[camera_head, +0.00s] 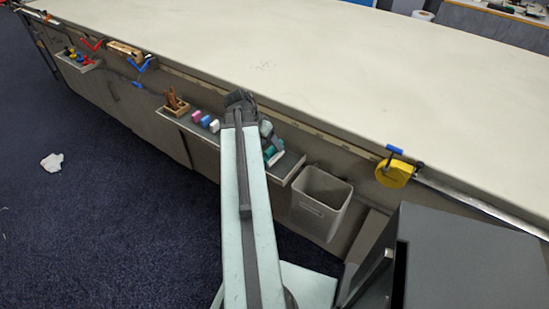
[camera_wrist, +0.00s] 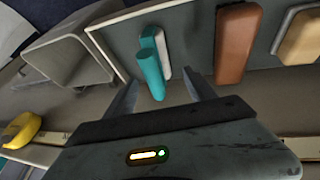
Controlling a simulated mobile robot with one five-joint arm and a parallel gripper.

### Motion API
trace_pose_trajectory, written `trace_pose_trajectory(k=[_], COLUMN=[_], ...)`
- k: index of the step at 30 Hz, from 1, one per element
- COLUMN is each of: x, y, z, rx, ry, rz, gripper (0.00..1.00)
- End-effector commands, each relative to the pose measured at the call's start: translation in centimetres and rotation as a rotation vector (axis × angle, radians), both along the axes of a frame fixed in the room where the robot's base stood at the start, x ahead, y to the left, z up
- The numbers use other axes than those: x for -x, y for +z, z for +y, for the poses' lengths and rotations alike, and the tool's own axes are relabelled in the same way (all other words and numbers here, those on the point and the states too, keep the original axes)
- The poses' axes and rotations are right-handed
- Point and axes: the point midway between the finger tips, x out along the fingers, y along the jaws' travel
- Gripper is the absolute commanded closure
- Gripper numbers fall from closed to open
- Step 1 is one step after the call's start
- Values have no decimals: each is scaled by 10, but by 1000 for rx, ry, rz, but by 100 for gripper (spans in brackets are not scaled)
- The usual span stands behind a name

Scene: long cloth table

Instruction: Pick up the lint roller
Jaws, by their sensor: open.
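The lint roller appears to be the teal and white piece (camera_wrist: 150,70) on the narrow shelf in the wrist view. It has a rounded teal body with a white part along its right side. In the head view, a teal piece (camera_head: 273,155) shows on the shelf just right of my arm, partly hidden by it. My gripper (camera_wrist: 164,85) is open and empty in the wrist view, one finger on each side of the teal end. I cannot tell whether the fingers touch it. In the head view my arm hides the fingers.
A brown block (camera_wrist: 236,45) and a tan block (camera_wrist: 301,38) lie right of the roller in the wrist view. A grey bin (camera_head: 320,200) hangs beside the shelf (camera_head: 288,170). A yellow tape measure (camera_head: 393,174) is on the table's side. The tabletop (camera_head: 350,70) is largely clear.

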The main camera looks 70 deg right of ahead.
Motion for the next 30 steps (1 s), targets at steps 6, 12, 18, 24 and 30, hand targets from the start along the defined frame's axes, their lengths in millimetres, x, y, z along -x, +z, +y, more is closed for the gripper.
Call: trace_pose_trajectory(k=[6,12,18,24,30], x=[3,14,19,19,19], y=[-12,-44,-52,-50,-50], z=[-3,-15,-19,-19,-19], rx=[0,-1,-1,-1,-1], ry=[0,0,1,1,0], rz=[0,0,0,0,0], gripper=[36,36,36,58,100])
